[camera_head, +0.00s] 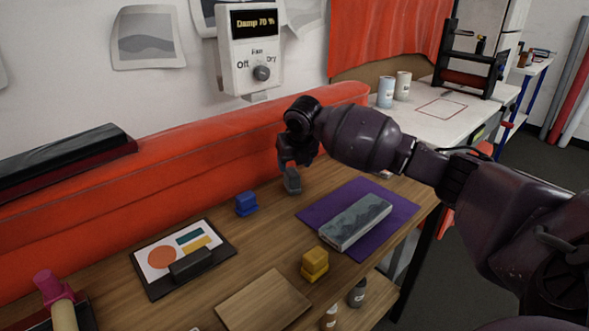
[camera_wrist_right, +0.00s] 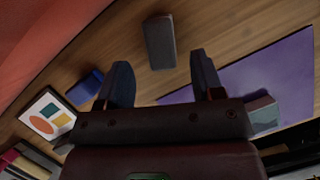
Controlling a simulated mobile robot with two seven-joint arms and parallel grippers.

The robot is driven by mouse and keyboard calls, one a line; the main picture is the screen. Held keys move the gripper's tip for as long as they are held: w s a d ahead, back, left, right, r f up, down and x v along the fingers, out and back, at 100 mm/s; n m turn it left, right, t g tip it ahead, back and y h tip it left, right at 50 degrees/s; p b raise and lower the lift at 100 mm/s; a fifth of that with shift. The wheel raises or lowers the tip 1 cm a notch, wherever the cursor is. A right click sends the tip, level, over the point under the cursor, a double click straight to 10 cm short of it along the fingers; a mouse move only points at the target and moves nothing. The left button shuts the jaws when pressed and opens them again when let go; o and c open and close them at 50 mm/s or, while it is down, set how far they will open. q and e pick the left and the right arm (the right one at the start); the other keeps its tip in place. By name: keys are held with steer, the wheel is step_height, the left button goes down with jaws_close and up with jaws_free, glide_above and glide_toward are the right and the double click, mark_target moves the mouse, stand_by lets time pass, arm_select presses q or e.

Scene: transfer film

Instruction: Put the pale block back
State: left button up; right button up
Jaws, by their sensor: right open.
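A pale grey-green, marbled slab-like block (camera_head: 358,221) lies on a purple mat (camera_head: 310,213) on the wooden bench. In the right wrist view its end (camera_wrist_right: 263,114) shows beside my gripper, and the mat (camera_wrist_right: 285,75) lies at right. My right gripper (camera_head: 297,163) is open, above the bench behind the mat. A smaller grey block (camera_head: 292,183) is just below it, on bare wood. In the wrist view this grey block (camera_wrist_right: 159,40) lies beyond the gap between my open fingers (camera_wrist_right: 160,66), apparently not held. My left gripper is not in view.
A blue block (camera_head: 246,204) and a yellow block (camera_head: 315,264) stand on the bench. A print board (camera_head: 220,240) with a dark block (camera_head: 190,265) and a wooden board (camera_head: 265,302) lie nearer. A red padded ledge (camera_head: 200,155) runs behind.

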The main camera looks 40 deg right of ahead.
steer(key=p+v, duration=0.1)
steer(key=v, duration=0.6)
stand_by(0.5)
